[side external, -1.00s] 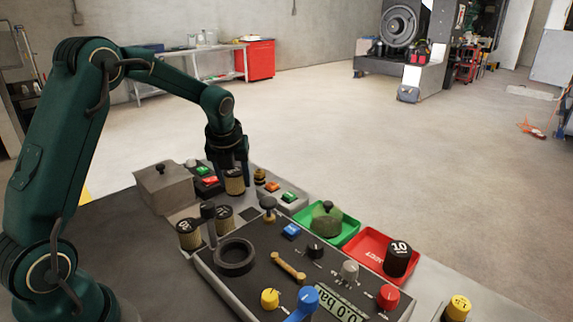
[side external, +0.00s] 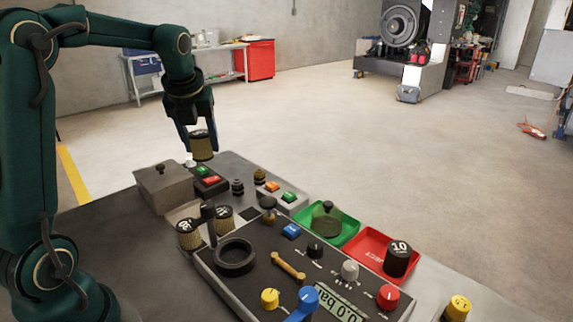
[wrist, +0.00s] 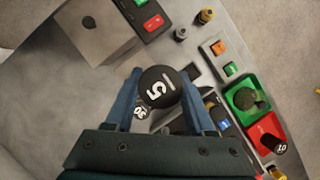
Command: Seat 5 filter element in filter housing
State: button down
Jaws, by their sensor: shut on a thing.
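The filter element marked 5 has a black cap and a tan pleated body (side external: 202,149); its cap faces the camera in the wrist view (wrist: 158,87). My gripper (side external: 200,137) is shut on it, a finger on each side (wrist: 158,98), and holds it upright in the air above the back of the bench. A black ring-shaped fitting (side external: 235,257), which looks like the filter housing, is on the near-left of the panel, well below and apart from my gripper. I see no label on it. Its inside is dark.
Two other filter elements (side external: 189,235) (side external: 224,217) stand left of the panel, beside a dark upright post (side external: 208,225). A lidded grey box (side external: 165,189) is behind them. A green tray (side external: 341,229) and a red tray (side external: 371,268) with a cylinder marked 10 (side external: 398,258) sit right.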

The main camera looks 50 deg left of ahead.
jog(key=s+d+n+g+y, duration=0.1)
jog(key=s+d+n, duration=0.2)
jog(key=d, duration=0.6)
jog(key=s+d+n+g, duration=0.1)
jog(key=s+d+n, duration=0.15)
jog(key=d, duration=0.65)
jog(key=shift+s+a+f, duration=0.1)
jog(key=shift+f, duration=2.1)
jog(key=shift+s+a+f, duration=0.1)
jog(key=shift+f, duration=2.1)
jog(key=shift+f, duration=0.85)
grip_release()
notch_tip(320, 180, up, 7)
